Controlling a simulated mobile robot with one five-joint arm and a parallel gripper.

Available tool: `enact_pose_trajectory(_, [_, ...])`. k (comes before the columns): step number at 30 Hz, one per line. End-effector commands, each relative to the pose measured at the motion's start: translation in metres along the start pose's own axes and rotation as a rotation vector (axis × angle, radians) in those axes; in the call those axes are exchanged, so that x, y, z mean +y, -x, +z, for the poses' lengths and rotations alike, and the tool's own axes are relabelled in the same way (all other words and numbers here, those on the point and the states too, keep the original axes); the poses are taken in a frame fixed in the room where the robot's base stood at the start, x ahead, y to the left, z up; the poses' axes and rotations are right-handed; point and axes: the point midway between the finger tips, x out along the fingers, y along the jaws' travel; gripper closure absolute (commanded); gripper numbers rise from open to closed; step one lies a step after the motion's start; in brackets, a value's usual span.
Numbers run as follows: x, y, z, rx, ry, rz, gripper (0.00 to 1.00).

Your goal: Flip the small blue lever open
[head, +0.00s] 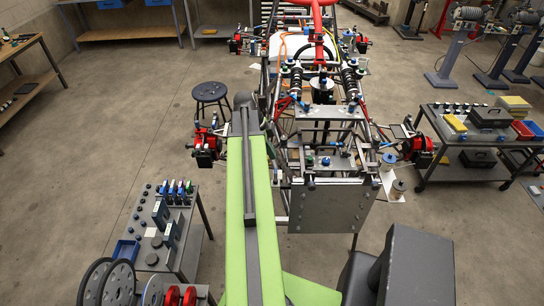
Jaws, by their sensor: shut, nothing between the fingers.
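The tube chassis (362,190) stands in the middle of the head view, with a flat grey plate at its near end. Several small blue parts show on it; one blue part (388,158) is at its right side and another (326,161) is near its front middle. They are too small for me to tell which is the lever or how it is set. My green and grey arm reaches from the bottom edge up along the chassis's left side. I cannot make out my gripper's fingers at its far end.
A cart (180,226) with tools and reels stands at the left front. A stool (209,93) is left of the chassis. A trolley (454,178) with boxes stands at the right. Floor is clear between the left cart and the stool.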

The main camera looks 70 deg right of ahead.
Motion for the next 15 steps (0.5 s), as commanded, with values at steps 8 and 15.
enact_pose_trajectory(8, [0.0,-0.065,0.003,0.0,-0.001,0.0,1.0])
enact_pose_trajectory(15, [0.0,-0.081,0.0,0.0,0.0,0.0,1.0])
